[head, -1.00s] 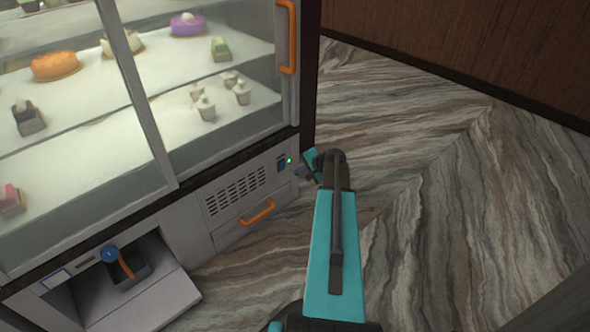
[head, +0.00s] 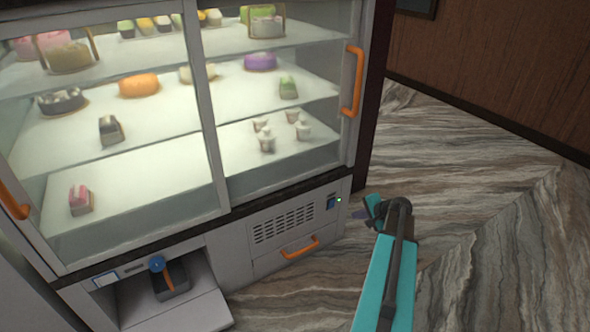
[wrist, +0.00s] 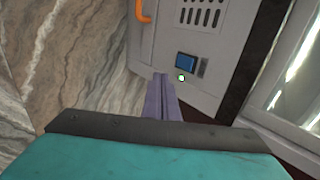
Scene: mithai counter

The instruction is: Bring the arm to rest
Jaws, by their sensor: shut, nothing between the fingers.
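My gripper (head: 362,214) is at the end of the teal arm, in front of the lower right of the display case. In the wrist view its grey-purple fingers (wrist: 161,98) lie together, with nothing between them. They point toward the case's lower panel, near a blue switch (wrist: 186,64) and a lit green light (wrist: 181,78). In the head view the switch (head: 331,203) and light (head: 339,200) are left of my gripper. It looks apart from the panel, though the exact gap is hard to tell.
The glass display case (head: 215,215) holds sweets and cakes, with orange door handles (head: 352,82). Below are a vented panel, a drawer with an orange handle (head: 300,248) and an open bay holding a dark container (head: 172,283). Marble floor (head: 480,200) is clear on the right.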

